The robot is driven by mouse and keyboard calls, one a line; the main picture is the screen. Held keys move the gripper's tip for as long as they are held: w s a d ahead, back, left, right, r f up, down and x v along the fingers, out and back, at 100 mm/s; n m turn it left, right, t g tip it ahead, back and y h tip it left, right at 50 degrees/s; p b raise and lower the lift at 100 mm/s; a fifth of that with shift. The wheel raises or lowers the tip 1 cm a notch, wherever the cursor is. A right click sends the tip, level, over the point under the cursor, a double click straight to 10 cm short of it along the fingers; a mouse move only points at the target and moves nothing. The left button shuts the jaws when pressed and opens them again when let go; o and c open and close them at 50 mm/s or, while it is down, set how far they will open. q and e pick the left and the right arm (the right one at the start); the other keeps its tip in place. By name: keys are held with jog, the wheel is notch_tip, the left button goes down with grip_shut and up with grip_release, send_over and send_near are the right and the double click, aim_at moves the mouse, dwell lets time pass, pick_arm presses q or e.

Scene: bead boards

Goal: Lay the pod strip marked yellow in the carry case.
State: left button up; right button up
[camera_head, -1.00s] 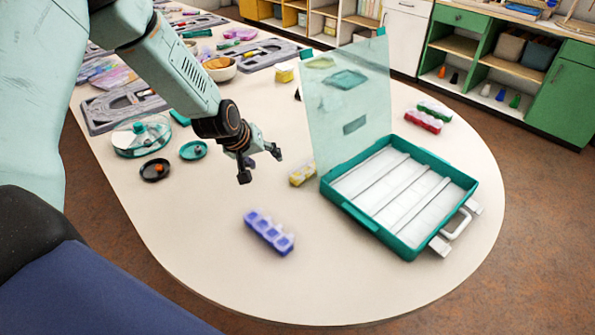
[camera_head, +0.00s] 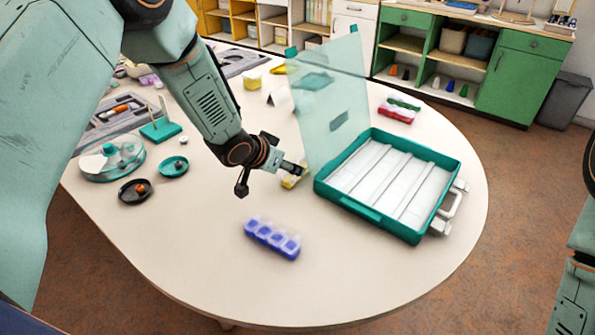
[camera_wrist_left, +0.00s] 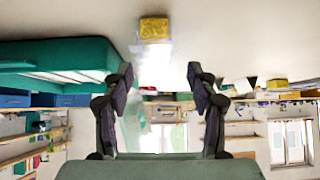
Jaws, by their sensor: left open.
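The yellow pod strip (camera_head: 289,183) lies on the table just left of the carry case, partly hidden by my left gripper in the head view. In the left wrist view the yellow strip (camera_wrist_left: 154,28) shows beyond the fingertips, roughly centred between them. My left gripper (camera_head: 270,180) is open and empty, above the table beside the strip; its two spread fingers also show in the left wrist view (camera_wrist_left: 159,74). The teal carry case (camera_head: 375,217) stands open with its clear lid (camera_head: 325,100) raised, and its white slotted inside looks empty. My right gripper is not in view.
A blue pod strip (camera_head: 272,238) lies in front of the case. Red (camera_head: 396,113) and green (camera_head: 405,103) strips lie behind it. Black (camera_head: 134,191) and teal (camera_head: 173,167) dishes and a clear round container (camera_head: 111,160) are at left.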

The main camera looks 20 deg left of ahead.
pick_arm(q)
jog(key=x, duration=0.2)
jog(key=b+x, duration=0.1)
jog(key=x, duration=0.1)
jog(key=shift+d, duration=0.3)
jog(key=shift+w+d+f, duration=0.3)
jog(key=shift+w+d, duration=0.1)
jog(key=shift+w+a+f, duration=0.2)
jog(key=shift+w+a, duration=0.05)
jog(key=shift+a, duration=0.05)
jog(key=shift+s+d+r, duration=0.15)
jog(key=shift+d, duration=0.05)
jog(key=c, duration=0.4)
jog(key=shift+a, duration=0.15)
jog(key=c, duration=0.8)
